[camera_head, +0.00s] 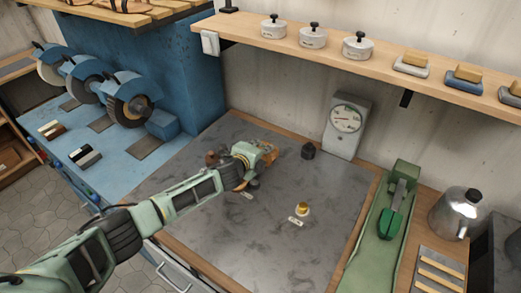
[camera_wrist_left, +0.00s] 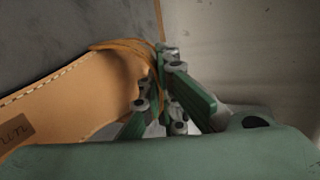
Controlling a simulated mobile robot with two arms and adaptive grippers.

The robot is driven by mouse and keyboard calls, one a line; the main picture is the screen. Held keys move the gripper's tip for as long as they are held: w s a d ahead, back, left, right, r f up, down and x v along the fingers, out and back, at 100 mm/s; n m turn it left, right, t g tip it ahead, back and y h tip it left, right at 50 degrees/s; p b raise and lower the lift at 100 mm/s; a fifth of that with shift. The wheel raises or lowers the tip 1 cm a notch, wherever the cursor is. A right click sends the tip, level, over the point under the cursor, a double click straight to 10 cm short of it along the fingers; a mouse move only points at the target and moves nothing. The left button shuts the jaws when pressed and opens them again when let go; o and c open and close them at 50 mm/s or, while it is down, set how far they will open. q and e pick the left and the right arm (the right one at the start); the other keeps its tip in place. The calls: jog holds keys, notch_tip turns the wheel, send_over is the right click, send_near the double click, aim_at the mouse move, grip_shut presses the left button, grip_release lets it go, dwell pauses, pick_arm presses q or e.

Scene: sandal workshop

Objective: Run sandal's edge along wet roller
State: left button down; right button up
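The sandal is a tan leather piece with pale stitching along its edge; it fills the left of the left wrist view (camera_wrist_left: 75,100). My left gripper (camera_wrist_left: 165,100) has its green fingers closed around the sandal's end. In the head view my left gripper (camera_head: 256,160) is over the grey worktop, and only a small orange-brown part of the sandal (camera_head: 270,152) shows. A small yellow-topped piece (camera_head: 302,208) stands on the worktop with a label in front. A dark piece (camera_head: 253,185) beside another label is partly hidden by my gripper. I cannot tell which is the wet roller. My right gripper is not in view.
A dial gauge (camera_head: 347,122) and a dark block (camera_head: 308,151) stand at the back of the worktop (camera_head: 280,250). A green tray (camera_head: 360,255) and a metal pot (camera_head: 458,212) are at right. Blue grinding wheels (camera_head: 130,98) are at left. The front worktop is clear.

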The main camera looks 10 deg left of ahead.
aim_at(268, 144)
pick_arm(q)
jog(key=shift+w+d+r, duration=0.1)
jog(key=shift+w+d, duration=0.1)
jog(key=shift+w, duration=0.1)
jog(key=shift+w+d+b, duration=0.25)
jog(key=shift+w+b, duration=0.1)
jog(key=shift+w, duration=0.25)
jog(key=shift+w+d, duration=0.15)
jog(key=shift+w, duration=0.1)
dwell(0.5)
jog(key=shift+w+d+b, duration=0.25)
jog(key=shift+w+b, duration=0.2)
jog(key=shift+w, duration=0.05)
jog(key=shift+w+d, duration=0.1)
jog(key=shift+w, duration=0.1)
dwell(0.8)
jog(key=shift+w+d+b, duration=0.4)
jog(key=shift+w+b, duration=0.05)
jog(key=shift+w, duration=0.1)
jog(key=shift+a, duration=0.15)
dwell(1.3)
jog(key=shift+w+a, duration=0.25)
jog(key=shift+a, duration=0.35)
